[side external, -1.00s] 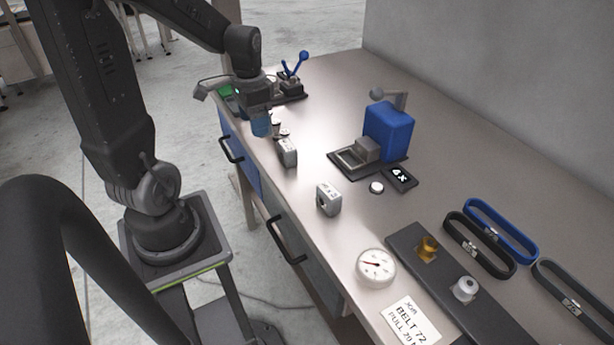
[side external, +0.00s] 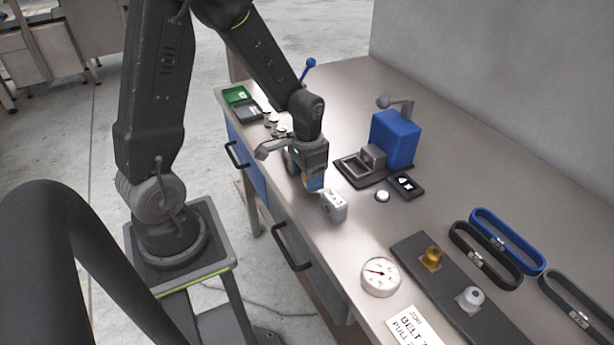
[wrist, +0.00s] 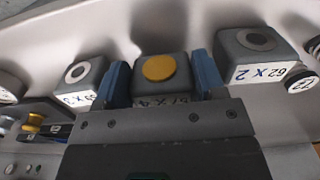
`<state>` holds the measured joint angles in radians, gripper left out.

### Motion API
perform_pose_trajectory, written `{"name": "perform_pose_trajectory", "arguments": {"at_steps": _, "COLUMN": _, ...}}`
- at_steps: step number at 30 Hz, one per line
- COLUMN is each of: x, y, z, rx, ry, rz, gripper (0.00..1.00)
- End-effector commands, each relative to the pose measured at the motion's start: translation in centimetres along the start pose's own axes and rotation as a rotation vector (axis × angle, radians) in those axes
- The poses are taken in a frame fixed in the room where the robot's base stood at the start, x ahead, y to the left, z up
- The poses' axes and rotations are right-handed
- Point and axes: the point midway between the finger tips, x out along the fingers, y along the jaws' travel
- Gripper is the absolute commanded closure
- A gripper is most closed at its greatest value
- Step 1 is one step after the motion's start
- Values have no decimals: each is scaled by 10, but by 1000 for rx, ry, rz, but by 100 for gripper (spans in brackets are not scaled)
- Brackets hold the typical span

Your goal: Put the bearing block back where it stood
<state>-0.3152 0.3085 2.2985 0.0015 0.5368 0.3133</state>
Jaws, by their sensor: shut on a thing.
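My gripper (side external: 313,181) is shut on a grey bearing block. In the wrist view the held block (wrist: 147,76) sits between the blue fingers, with a round gold face on it and a white label mostly hidden by the gripper. In the side view my gripper is low over the bench and hides most of that block. A similar grey block (side external: 333,206) with a white label stands just in front of it; another, labelled 62 X 2, shows right of the fingers in the wrist view (wrist: 250,50). I cannot tell whether the held block touches the bench.
A blue machine (side external: 396,138) with a dark base stands behind on the bench (side external: 465,165). A white button (side external: 383,196) and small display (side external: 407,185) are nearby. A dial (side external: 381,277), dark strip (side external: 450,294) and belts (side external: 506,240) lie nearer. A green box (side external: 236,95) is at the far end.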

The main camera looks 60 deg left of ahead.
Motion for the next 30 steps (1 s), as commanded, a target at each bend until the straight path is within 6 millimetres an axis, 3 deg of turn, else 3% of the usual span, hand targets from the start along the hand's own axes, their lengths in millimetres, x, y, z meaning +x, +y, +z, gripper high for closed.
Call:
{"name": "perform_pose_trajectory", "arguments": {"at_steps": 3, "x": 10, "y": 0, "z": 0, "rx": -1, "ry": 0, "rz": 0, "gripper": 75}}
{"name": "perform_pose_trajectory", "arguments": {"at_steps": 15, "x": 15, "y": 0, "z": 0, "rx": 0, "ry": 1, "rz": 0, "gripper": 75}}
{"name": "perform_pose_trajectory", "arguments": {"at_steps": 16, "x": 14, "y": 0, "z": 0, "rx": 0, "ry": 0, "rz": 0, "gripper": 34}}
{"name": "perform_pose_trajectory", "arguments": {"at_steps": 23, "x": 14, "y": 0, "z": 0, "rx": 0, "ry": 1, "rz": 0, "gripper": 11}}
{"name": "perform_pose_trajectory", "arguments": {"at_steps": 30, "x": 14, "y": 0, "z": 0, "rx": 0, "ry": 1, "rz": 0, "gripper": 11}}
